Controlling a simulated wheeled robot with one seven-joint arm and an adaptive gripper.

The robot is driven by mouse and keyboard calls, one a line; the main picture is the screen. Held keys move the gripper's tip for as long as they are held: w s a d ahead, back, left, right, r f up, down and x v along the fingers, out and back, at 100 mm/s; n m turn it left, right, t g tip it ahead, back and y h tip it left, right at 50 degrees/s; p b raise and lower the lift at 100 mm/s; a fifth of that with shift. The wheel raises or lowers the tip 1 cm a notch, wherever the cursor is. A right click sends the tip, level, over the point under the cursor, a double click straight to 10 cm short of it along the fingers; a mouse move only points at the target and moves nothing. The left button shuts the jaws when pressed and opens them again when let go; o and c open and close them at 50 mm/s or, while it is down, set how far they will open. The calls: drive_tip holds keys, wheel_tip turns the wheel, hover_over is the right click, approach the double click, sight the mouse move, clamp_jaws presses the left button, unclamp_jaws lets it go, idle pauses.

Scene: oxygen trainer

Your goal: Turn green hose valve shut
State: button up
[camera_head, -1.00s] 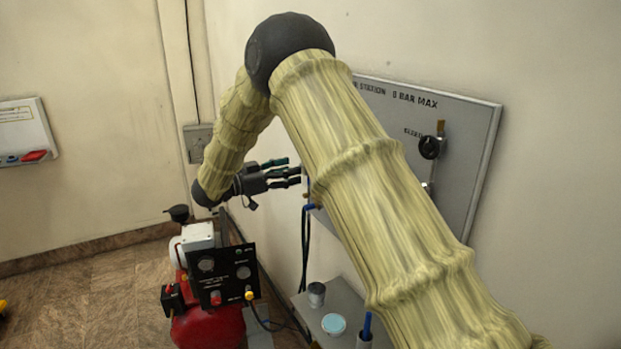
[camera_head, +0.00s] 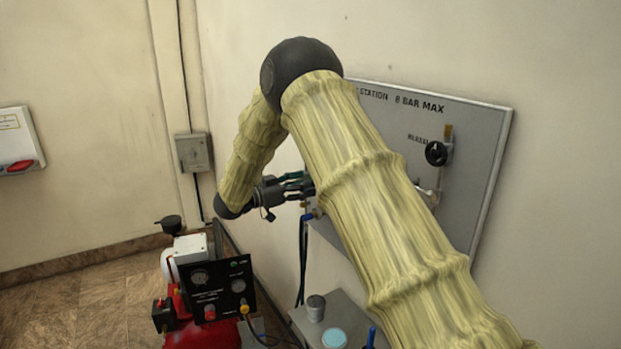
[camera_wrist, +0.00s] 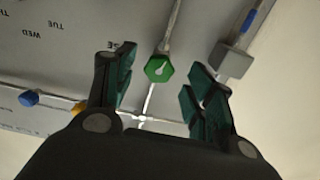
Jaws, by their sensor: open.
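The green valve knob (camera_wrist: 159,68) shows in the wrist view, a small green hexagonal knob with a white pointer mark, on a thin metal pipe against the grey panel (camera_wrist: 75,25). My gripper (camera_wrist: 162,82) is open, with its green-padded fingers on the left and right of the knob in that picture. The fingers look apart from the knob; how far they are from it in depth I cannot tell. In the head view my gripper (camera_head: 299,186) is near the panel's left side, partly behind my arm, and the green knob is hidden there.
The panel (camera_head: 478,150) also carries a black handwheel (camera_head: 436,153). A blue knob (camera_wrist: 29,97) and a grey block (camera_wrist: 229,57) flank my fingers. Below stand a red compressor (camera_head: 203,335) with a black gauge panel (camera_head: 217,288) and a grey bench (camera_head: 348,312) with small containers.

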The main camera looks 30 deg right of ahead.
drive_tip(key=shift+d+p, duration=0.5)
drive_tip(key=shift+d, duration=1.15)
drive_tip(key=c, duration=1)
